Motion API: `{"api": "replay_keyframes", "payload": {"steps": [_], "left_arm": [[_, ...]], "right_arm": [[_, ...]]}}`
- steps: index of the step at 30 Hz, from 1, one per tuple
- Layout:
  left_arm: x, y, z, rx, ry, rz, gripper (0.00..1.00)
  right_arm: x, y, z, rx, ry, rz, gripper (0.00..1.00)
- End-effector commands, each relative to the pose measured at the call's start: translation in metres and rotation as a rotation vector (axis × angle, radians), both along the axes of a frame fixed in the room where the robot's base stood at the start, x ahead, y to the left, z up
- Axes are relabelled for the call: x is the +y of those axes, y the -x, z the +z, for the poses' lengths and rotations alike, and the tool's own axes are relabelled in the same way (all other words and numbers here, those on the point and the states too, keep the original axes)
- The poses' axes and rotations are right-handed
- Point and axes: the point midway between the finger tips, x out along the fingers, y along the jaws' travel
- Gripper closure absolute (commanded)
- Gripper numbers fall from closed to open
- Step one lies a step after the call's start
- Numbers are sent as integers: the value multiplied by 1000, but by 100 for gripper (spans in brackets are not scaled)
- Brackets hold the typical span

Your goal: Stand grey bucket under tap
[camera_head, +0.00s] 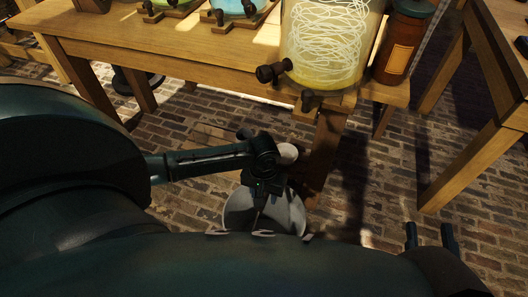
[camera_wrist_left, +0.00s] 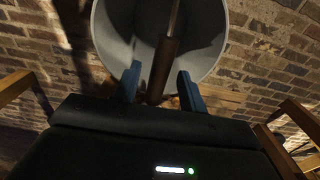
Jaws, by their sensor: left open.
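The grey bucket (camera_head: 237,212) is low near the brick floor, under my left gripper (camera_head: 264,197), whose wrist partly covers it. In the left wrist view the bucket's round grey mouth (camera_wrist_left: 112,28) faces the camera. A brown handle grip (camera_wrist_left: 163,66) lies between the two open blue fingers of my left gripper (camera_wrist_left: 159,84); I cannot tell if they touch it. A dark tap (camera_head: 272,72) sticks out from the large glass jar (camera_head: 325,45) of yellow liquid and white coils, above and right of the bucket. My right gripper (camera_head: 430,238) is open and empty at lower right.
The wooden table (camera_head: 150,45) carries the jar, a brown bottle (camera_head: 405,42), and green (camera_head: 176,4) and blue (camera_head: 232,6) vessels with dark fittings. Its leg (camera_head: 325,150) stands close to the bucket. Another wooden table frame (camera_head: 462,168) is at right. Brick floor (camera_head: 385,180) is open between.

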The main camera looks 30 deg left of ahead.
Motion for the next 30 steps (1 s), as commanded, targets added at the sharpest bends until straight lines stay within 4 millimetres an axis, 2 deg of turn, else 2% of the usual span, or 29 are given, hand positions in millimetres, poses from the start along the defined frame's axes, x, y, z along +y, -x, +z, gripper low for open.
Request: {"api": "replay_keyframes", "payload": {"steps": [6,12,14,21,25,30], "left_arm": [[0,0,6,-2,0,-1,58],[1,-1,43,-3,-1,-1,58],[0,-1,57,-3,0,-1,58],[0,0,103,-1,0,0,58],[0,0,117,0,0,1,58],[0,0,123,1,1,0,58]], "right_arm": [[0,0,1,0,0,0,64],[-1,1,15,-10,38,-4,64],[-6,1,3,61,45,-32,64],[-15,-2,1,222,58,-74,64],[-17,-2,-1,271,61,-81,64],[-18,-1,-3,295,63,-83,64]]}}
